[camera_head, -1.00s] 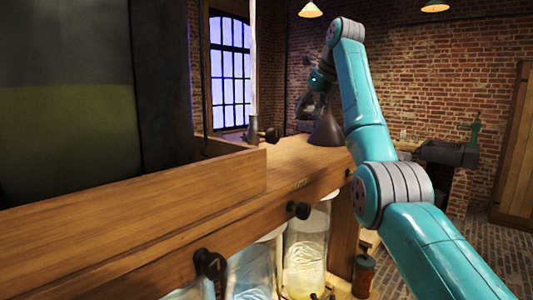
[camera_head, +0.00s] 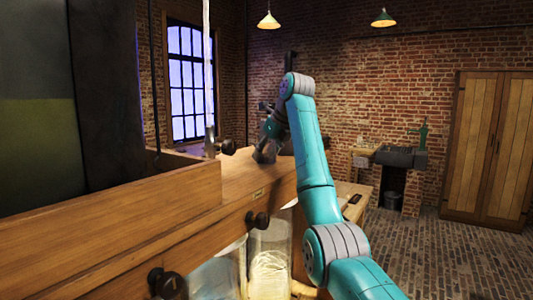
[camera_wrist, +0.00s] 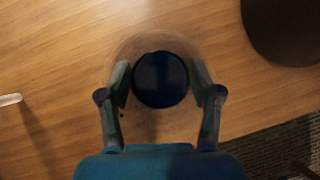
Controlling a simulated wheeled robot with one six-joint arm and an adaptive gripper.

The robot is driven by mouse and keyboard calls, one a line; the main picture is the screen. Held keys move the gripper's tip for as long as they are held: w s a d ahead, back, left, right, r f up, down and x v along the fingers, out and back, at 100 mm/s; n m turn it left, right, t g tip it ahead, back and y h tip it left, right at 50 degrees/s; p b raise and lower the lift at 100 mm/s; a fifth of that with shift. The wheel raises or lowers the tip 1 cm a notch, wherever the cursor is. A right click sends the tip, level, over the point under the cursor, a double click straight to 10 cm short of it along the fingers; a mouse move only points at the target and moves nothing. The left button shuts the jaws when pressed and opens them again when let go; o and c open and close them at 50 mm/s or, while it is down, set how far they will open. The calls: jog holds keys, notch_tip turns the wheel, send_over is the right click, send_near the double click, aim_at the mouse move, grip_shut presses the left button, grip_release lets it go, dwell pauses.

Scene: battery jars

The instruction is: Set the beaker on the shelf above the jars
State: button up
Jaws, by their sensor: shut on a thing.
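In the wrist view my gripper (camera_wrist: 160,76) has its two fingers on either side of a round, clear-rimmed vessel with a dark blue middle, the beaker (camera_wrist: 160,95), seen from above. It is shut on the beaker, over the wooden shelf top. Whether the beaker's base touches the wood cannot be told. In the head view my gripper (camera_head: 264,152) is at the far end of the wooden shelf (camera_head: 120,232), above the jars. The beaker is not clear there. A glass jar (camera_head: 269,268) stands under the shelf, with another beside it, partly hidden.
A dark round object (camera_wrist: 287,28) lies close to the right of the beaker in the wrist view. A pale rod (camera_wrist: 10,99) lies at left. Black knobs (camera_head: 257,220) stick out of the shelf front. The brick floor (camera_head: 425,250) at right is open.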

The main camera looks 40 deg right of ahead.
jog(key=shift+f, duration=0.1)
jog(key=o, duration=1.2)
